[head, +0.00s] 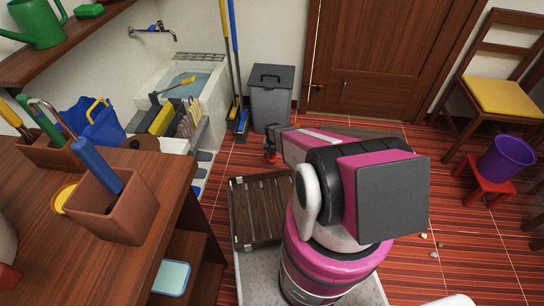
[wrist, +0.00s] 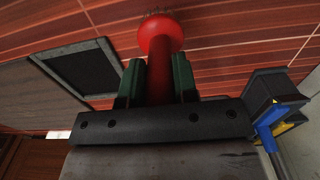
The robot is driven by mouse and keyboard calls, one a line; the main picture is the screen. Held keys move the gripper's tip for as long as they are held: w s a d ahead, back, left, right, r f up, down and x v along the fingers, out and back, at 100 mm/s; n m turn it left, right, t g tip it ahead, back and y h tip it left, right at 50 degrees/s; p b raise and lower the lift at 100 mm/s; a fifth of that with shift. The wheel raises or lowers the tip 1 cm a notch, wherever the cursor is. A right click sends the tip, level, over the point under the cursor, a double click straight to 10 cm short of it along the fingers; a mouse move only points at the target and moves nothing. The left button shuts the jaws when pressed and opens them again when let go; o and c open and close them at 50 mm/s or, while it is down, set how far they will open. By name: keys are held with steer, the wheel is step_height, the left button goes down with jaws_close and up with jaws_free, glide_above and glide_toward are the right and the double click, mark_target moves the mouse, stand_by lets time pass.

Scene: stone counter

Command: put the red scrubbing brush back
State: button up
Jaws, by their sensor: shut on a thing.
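The red scrubbing brush (wrist: 160,36) is in the wrist view, with a round red head and pale bristles facing away from me. My gripper (wrist: 158,72) is shut on its red handle, between two dark green fingers. In the head view a small red part of the brush (head: 271,156) shows beyond my arm, over the floor near the grey bin. My arm hides most of the gripper and the brush there.
A wooden counter (head: 165,178) at left bears a terracotta holder (head: 122,215) with a blue-handled tool. A white sink (head: 215,96) with a rack of several cleaning things is behind it. The grey bin (head: 271,100), brooms (head: 238,120) and slatted wooden board (head: 259,208) bound the floor.

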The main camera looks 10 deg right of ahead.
steer(key=shift+f, duration=1.55)
steer(key=shift+f, duration=0.15)
steer(key=o, duration=0.9)
step_height(320, 180, up, 12)
steer(key=shift+f, duration=0.1)
step_height(320, 180, up, 19)
steer(key=n, duration=0.2)
glide_above(272, 155)
steer(key=s, duration=0.8)
steer(key=shift+n, duration=0.8)
steer(key=s+r, duration=0.4)
steer(key=r, duration=0.1)
steer(key=s+r, duration=0.4)
steer(key=r, duration=0.1)
steer(key=s+r, duration=0.4)
steer(key=r, duration=0.2)
steer(key=shift+d, duration=0.15)
